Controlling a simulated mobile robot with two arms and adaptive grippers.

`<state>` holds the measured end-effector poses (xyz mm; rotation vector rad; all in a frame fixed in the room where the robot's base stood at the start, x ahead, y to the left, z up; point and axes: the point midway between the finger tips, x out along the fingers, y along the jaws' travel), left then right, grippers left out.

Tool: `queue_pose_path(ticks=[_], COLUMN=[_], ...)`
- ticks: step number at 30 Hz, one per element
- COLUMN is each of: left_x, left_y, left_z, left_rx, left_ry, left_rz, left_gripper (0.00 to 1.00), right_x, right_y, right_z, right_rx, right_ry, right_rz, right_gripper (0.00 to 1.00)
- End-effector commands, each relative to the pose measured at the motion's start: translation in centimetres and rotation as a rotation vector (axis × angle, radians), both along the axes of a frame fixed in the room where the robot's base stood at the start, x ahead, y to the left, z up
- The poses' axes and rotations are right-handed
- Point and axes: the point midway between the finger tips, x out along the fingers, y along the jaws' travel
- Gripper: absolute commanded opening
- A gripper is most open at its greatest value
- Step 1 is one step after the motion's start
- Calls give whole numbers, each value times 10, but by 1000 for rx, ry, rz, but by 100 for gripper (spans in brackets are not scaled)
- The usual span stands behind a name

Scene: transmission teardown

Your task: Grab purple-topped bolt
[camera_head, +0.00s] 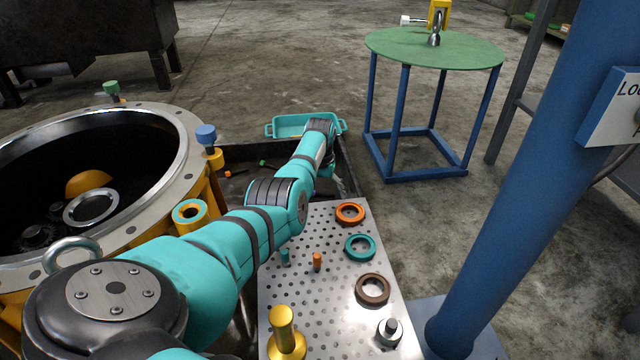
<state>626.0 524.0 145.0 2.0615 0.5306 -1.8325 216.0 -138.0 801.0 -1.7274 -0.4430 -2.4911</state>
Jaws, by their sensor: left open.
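I cannot make out a bolt with a clearly purple top. A bolt with a blue top (206,135) stands upright on the rim of the large round housing (160,120). A green-topped bolt (111,89) stands farther back on that rim. Small bolts with orange (228,174) and green (262,163) ends lie in the dark tray (349,163). My left arm reaches across the middle, and my left gripper (340,186) is small and low at the tray's right side, partly hidden by the arm. It is open, and I see nothing held. My right gripper is out of view.
A perforated metal plate (330,245) carries orange (350,213), teal (360,247) and brown (372,289) rings and several pegs. A teal bin (290,125) stands behind the tray. A blue post (545,170) rises at right. A green round table (400,48) stands behind.

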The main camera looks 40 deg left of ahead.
Motion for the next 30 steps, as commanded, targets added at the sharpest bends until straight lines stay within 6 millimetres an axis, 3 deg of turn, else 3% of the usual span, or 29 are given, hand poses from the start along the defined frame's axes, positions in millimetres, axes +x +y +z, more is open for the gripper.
queue_pose_path(ticks=[8, 23, 30], left_x=[1, 1, 1], left_y=[1, 1, 1], left_z=[-2, -2, -1], left_rx=[1, 2, 2], left_ry=[-2, -1, -1], left_rz=[1, 1, 1], left_gripper=[99, 34, 34], right_x=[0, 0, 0], right_y=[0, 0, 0], right_z=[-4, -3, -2], right_rx=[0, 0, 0], right_ry=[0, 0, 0], right_rz=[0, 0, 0], right_gripper=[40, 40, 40])
